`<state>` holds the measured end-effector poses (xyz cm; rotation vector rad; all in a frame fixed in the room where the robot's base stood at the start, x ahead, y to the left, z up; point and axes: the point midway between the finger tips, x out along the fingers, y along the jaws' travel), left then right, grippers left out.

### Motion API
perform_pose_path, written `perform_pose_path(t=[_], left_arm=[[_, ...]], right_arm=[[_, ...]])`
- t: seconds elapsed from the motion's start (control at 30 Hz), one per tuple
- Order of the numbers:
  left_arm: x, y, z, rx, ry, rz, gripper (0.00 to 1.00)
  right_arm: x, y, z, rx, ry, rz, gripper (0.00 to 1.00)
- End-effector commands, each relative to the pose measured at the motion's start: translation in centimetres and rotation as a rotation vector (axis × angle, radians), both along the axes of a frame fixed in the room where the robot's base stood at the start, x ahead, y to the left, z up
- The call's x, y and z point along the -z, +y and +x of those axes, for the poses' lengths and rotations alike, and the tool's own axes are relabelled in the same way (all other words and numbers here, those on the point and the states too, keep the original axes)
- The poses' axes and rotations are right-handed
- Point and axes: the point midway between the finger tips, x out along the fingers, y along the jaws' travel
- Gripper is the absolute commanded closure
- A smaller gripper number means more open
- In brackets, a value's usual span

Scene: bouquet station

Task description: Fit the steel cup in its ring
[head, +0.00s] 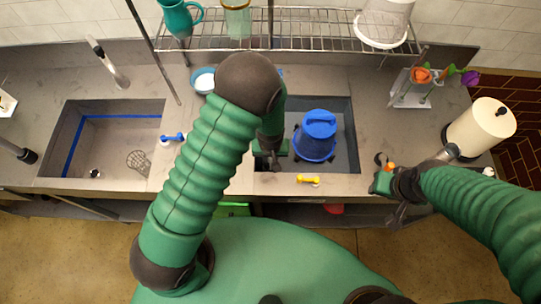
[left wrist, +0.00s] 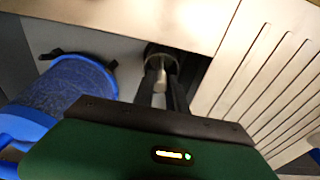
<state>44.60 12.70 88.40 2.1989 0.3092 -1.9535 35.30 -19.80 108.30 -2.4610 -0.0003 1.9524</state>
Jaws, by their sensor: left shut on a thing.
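My left gripper (head: 272,162) reaches down at the left side of the right-hand sink basin. In the left wrist view its two dark fingers (left wrist: 162,82) are shut on a small pale metal piece, apparently part of the steel cup (left wrist: 157,68). A dark round rim (left wrist: 161,50) shows at the fingertips; I cannot tell whether it is the ring or the cup's edge, nor whether the cup is seated. In the head view my arm and gripper hide this spot. My right gripper (head: 384,174) is over the counter at right, its jaw opening unclear.
A blue bucket (head: 317,137) stands in the right basin (head: 349,120), close beside my left gripper. A wire rack (head: 320,37) spans the back.

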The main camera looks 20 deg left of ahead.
Motion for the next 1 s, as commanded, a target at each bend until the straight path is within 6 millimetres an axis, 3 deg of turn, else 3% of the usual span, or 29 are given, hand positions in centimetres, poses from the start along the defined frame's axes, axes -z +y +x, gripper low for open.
perform_pose_path(t=[0.87, 0.9, 1.0], left_arm=[[1.1, 0.1, 0.0, 0.000, 0.000, 0.000, 1.00], [1.1, 0.1, 0.0, 0.000, 0.000, 0.000, 0.80], [1.1, 0.1, 0.0, 0.000, 0.000, 0.000, 0.67]], right_arm=[[0.8, 0.0, 0.0, 0.000, 0.000, 0.000, 0.64], [0.8, 0.0, 0.0, 0.000, 0.000, 0.000, 0.64], [0.8, 0.0, 0.0, 0.000, 0.000, 0.000, 0.64]])
